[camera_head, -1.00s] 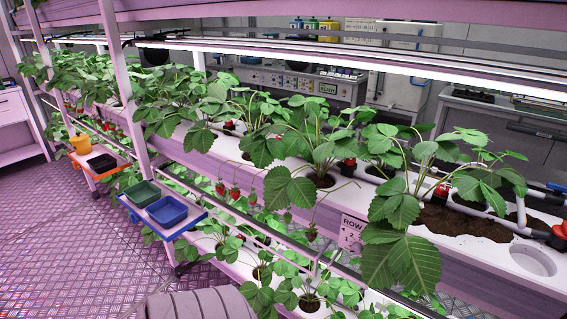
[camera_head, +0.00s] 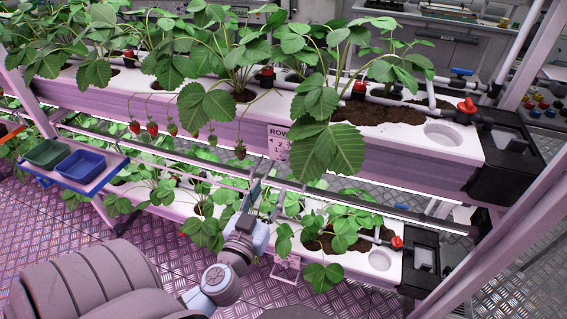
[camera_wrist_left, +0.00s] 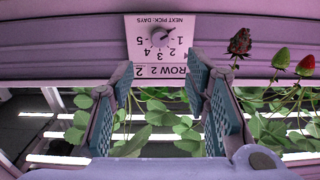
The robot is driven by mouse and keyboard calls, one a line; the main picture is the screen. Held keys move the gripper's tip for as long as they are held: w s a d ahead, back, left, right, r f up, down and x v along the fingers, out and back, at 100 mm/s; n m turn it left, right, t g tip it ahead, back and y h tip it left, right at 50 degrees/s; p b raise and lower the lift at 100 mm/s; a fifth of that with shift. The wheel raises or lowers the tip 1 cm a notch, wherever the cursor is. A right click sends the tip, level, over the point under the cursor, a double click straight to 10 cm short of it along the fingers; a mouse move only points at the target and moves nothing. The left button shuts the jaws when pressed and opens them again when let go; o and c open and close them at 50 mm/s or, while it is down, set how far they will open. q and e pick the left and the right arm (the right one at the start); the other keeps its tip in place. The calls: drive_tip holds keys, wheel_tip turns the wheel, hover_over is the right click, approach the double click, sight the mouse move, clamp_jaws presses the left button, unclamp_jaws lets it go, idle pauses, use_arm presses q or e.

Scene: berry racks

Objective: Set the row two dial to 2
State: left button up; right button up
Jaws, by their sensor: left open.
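The row two dial is a small grey knob (camera_wrist_left: 160,37) on a white card (camera_wrist_left: 150,60) fixed to the purple rack beam. The card reads "ROW 2" and "NEXT PICK: DAYS" upside down in the left wrist view, with 1 to 5 around the knob. The knob's pointer tilts up and right there, near the 1; its exact setting is hard to tell. In the head view the card (camera_head: 279,143) is partly covered by a leaf. My left gripper (camera_head: 268,190) is open and empty below the card; its fingers (camera_wrist_left: 165,88) stand apart in the wrist view.
Strawberries (camera_wrist_left: 280,58) hang right of the card in the wrist view, near one finger. A large leaf (camera_head: 330,150) overhangs the card's right side. A lower planter (camera_head: 375,262) and blue and green trays (camera_head: 80,165) are nearby.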

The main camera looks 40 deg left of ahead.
sight(286, 160)
use_arm(q)
drive_tip(key=p+x, duration=0.1)
drive_tip(key=x, duration=1)
drive_tip(key=shift+w+a+p, duration=0.15)
drive_tip(key=shift+w+p, duration=0.2)
clamp_jaws()
